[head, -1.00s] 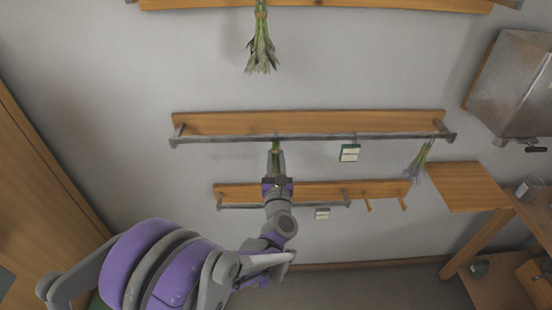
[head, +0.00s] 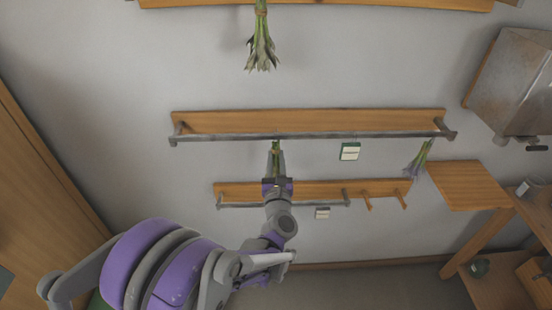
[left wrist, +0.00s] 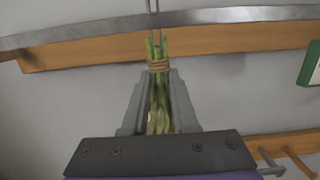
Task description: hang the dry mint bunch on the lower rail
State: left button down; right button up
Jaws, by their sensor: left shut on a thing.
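My left gripper (head: 276,168) is shut on a green bunch (head: 276,146), just below the middle, long metal rail (head: 310,137). In the left wrist view the bunch (left wrist: 158,95) stands upright between the two fingers, its stems bound with brown twine just above the fingertips. I cannot tell whether the hook rests over the rail. The bunch's lower part is hidden by the gripper. My right gripper is not in view.
Another bunch (head: 262,45) hangs higher up. A green-edged card (head: 350,151) and a purple-tipped bunch (head: 418,159) hang to the right. Below is a shorter rail (head: 330,205) with wooden pegs (head: 402,200). A metal box (head: 510,80) is at the right.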

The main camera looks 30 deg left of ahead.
pick_arm(q)
jog(key=shift+f+b, duration=0.35)
jog(key=shift+f, duration=0.2)
dwell(0.4)
jog(key=shift+c, duration=0.6)
grip_release()
jog(key=r+b+v, duration=0.1)
jog(key=v, duration=0.7)
jog(key=shift+f, duration=0.45)
dwell(0.5)
dwell(0.4)
